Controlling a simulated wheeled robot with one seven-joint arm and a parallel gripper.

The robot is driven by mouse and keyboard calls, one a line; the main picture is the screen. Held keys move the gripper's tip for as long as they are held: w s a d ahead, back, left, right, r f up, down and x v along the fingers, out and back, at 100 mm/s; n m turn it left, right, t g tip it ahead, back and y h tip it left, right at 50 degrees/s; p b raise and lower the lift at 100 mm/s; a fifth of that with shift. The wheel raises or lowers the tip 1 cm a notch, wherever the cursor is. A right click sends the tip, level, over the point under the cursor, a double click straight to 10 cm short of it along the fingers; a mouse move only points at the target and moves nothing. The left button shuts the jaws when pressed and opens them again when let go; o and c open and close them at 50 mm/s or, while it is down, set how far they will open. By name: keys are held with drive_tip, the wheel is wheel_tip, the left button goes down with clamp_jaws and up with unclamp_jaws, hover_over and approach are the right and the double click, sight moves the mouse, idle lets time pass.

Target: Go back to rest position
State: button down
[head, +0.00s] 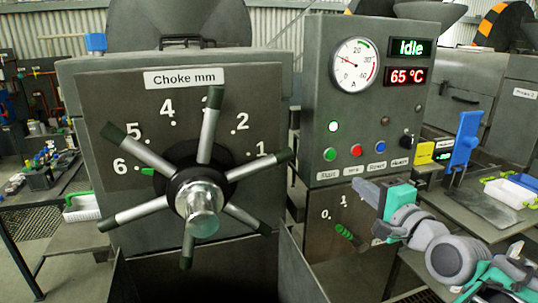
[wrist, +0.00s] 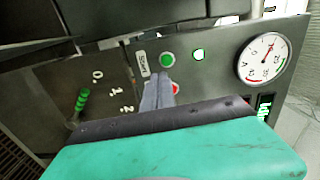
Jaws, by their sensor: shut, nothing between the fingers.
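My gripper (head: 366,191) is in front of the lower right of the control panel (head: 313,103) in the head view, below the row of buttons. In the wrist view my gripper (wrist: 158,92) has its fingers together, with nothing between them. They point toward the panel and partly cover the red button (wrist: 175,88). The green start button (wrist: 167,60) is just beyond the fingertips. I cannot tell whether the fingers touch the panel. My arm (head: 455,255) reaches in from the lower right of the head view.
A large choke handwheel (head: 202,196) with several spokes juts out at left. A small lever (head: 345,231) marked 0 and 1 sits below the panel. A blue upright piece (head: 464,142) and a metal table (head: 492,215) stand at right, close to my arm.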

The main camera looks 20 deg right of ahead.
drive_tip(key=w+a+f+n+g+y, duration=0.1)
drive_tip(key=w+a+f+n+g, duration=0.1)
drive_tip(key=a+f+n+g, duration=0.45)
drive_tip(key=w+a+f+n+g+y, duration=0.15)
drive_tip(key=a+f+n, duration=0.25)
drive_tip(key=a+f, duration=0.6)
drive_tip(key=s+a+f+n+g+h, duration=0.1)
drive_tip(key=s+a+f+n+g, duration=0.2)
drive_tip(key=s+a+f+n, duration=0.1)
drive_tip(key=s+a+f+n+g+h, duration=0.1)
drive_tip(key=s+a+f+n+g, duration=0.2)
drive_tip(key=s, duration=0.4)
drive_tip(key=shift+s+a+f+n, duration=0.35)
drive_tip(key=shift+a+f, duration=0.1)
drive_tip(key=shift+f, duration=0.45)
